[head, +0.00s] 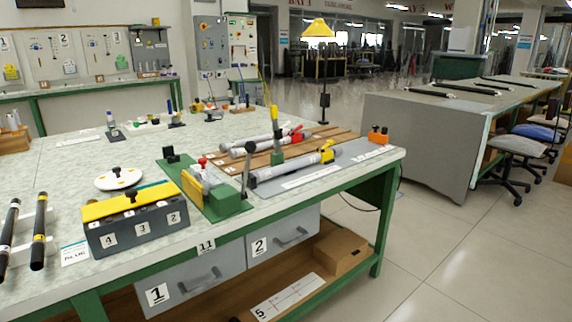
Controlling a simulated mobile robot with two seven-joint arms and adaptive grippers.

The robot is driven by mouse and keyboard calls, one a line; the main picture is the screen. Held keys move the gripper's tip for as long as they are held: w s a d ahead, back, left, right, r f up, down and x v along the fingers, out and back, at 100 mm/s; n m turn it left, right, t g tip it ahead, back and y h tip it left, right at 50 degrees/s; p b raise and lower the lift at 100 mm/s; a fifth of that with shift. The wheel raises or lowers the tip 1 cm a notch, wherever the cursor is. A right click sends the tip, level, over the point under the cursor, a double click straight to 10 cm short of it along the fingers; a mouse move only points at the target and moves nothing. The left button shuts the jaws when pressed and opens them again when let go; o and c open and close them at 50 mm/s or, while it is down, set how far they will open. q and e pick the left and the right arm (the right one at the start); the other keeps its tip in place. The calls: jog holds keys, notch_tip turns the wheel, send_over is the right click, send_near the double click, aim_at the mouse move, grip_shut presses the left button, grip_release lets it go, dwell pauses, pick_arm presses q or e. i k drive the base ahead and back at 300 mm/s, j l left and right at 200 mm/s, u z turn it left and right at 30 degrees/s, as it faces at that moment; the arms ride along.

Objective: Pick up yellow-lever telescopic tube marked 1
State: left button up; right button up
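A grey telescopic tube (290,167) with a yellow lever (327,152) at its right end lies on a grey plate near the bench's right front edge. Its left end is dark, and I cannot read a number on it. Neither of my grippers is in view.
A dark box with a yellow top (130,202), black rods (39,230) and a white disc (118,178) are further left. An orange block (377,136) sits right.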

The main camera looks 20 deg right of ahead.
aim_at(327, 154)
jog(key=l+u, duration=0.85)
jog(key=k+l+u, duration=0.1)
jog(key=l, duration=0.25)
jog(key=k+l+u, duration=0.1)
jog(key=l, duration=0.25)
jog(key=k+l, duration=0.1)
jog(key=l, duration=0.2)
jog(key=u, duration=0.05)
